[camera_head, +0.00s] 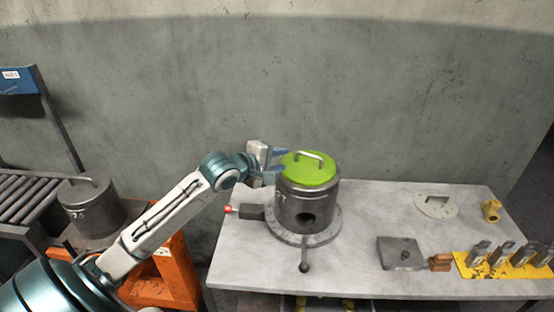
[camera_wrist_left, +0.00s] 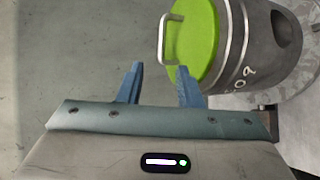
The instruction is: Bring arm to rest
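My left arm (camera_head: 165,222) reaches in from the left over the table. My left gripper (camera_head: 276,166) is at the left side of a dark metal pot (camera_head: 297,206) with a bright green lid (camera_head: 310,171). In the left wrist view its two blue fingers (camera_wrist_left: 158,84) stand apart with nothing between them. The lid's metal handle (camera_wrist_left: 165,40) shows just beyond the fingers, apart from them. The lid (camera_wrist_left: 201,38) lies on the pot (camera_wrist_left: 262,45). My right gripper is not in view.
The grey table (camera_head: 355,215) bears a flat dark block (camera_head: 399,252), a pale plate (camera_head: 436,207), a brass fitting (camera_head: 491,210) and a yellow rack (camera_head: 490,266). A second lidded metal cylinder (camera_head: 92,208) stands by the roller conveyor (camera_head: 25,197) at left, near an orange stand (camera_head: 177,268).

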